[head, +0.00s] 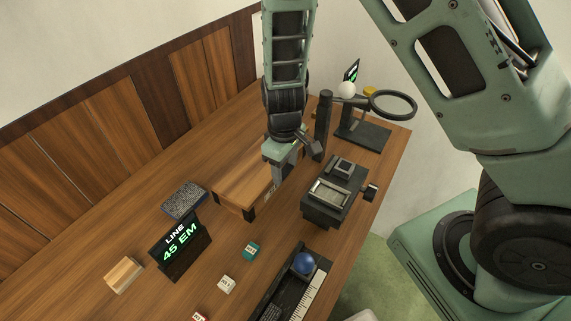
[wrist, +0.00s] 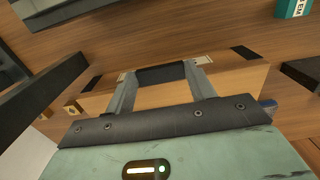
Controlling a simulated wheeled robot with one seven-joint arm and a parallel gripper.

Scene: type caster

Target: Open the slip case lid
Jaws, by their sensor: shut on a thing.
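The slip case (head: 240,188) is a long wooden box with dark corners on the table. Its lid (wrist: 232,80) is the wooden top face in the wrist view and looks closed, flush with the box. My gripper (head: 277,170) points down at the right end of the case, partly hiding it. In the wrist view my gripper (wrist: 160,80) has its two fingers at the ends of a dark bar-like handle (wrist: 163,73) on the case, shut on it. The far side of the case is hidden by my wrist.
A dark device with a small tray (head: 330,193) and a ring magnifier stand (head: 362,132) are right of the case. A line sign (head: 180,247), a speckled block (head: 184,200) and small labelled cubes (head: 251,250) lie left and front.

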